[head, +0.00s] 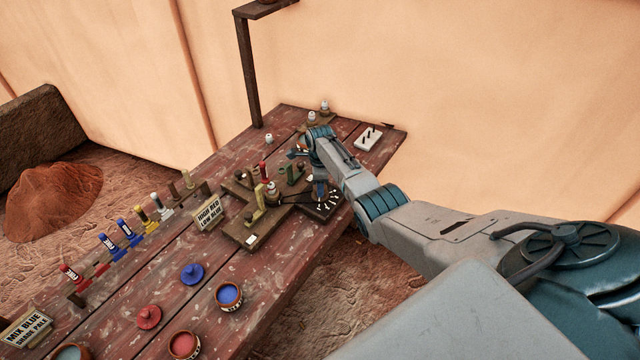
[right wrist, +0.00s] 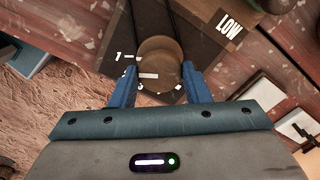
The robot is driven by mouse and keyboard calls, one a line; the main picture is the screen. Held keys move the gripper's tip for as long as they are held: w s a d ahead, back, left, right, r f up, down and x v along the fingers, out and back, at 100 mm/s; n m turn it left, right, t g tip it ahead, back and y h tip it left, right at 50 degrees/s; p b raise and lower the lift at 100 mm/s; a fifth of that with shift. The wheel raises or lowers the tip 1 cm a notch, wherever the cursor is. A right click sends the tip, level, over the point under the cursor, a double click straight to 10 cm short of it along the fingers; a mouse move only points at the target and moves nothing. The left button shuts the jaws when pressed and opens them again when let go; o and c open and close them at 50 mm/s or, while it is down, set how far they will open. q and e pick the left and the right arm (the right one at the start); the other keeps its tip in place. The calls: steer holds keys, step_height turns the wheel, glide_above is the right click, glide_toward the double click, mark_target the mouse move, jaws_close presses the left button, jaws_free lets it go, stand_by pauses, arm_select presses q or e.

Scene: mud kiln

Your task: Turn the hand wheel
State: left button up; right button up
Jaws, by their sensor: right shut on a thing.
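A round brown wheel (right wrist: 160,60), which looks like the hand wheel, sits on a dark plate with white marks, a "1" and the word "LOW" in the right wrist view. My right gripper (right wrist: 159,68) has one blue finger on each side of it and is shut on it. In the head view the dark plate with white ticks (head: 329,208) is at the right end of the wooden rig. My right gripper (head: 320,190) reaches down onto it there, and the wheel is mostly hidden by the gripper. My left gripper is not in view.
The rig (head: 232,232) carries small posts and levers left of the gripper. A sign (head: 208,214) stands beside it. A white slotted block (head: 368,138) lies near the table's far right corner. Paint pots and a row of coloured tubes are at the front left.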

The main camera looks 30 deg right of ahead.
steer(key=shift+d+r, duration=0.1)
steer(key=shift+r, duration=0.05)
stand_by(0.3)
steer(key=o, duration=1)
steer(key=shift+c, duration=0.2)
steer(key=shift+r, duration=0.5)
step_height(320, 180, up, 10)
steer(key=b, duration=0.2)
steer(key=shift+f+b, duration=0.15)
steer(key=shift+b, duration=0.25)
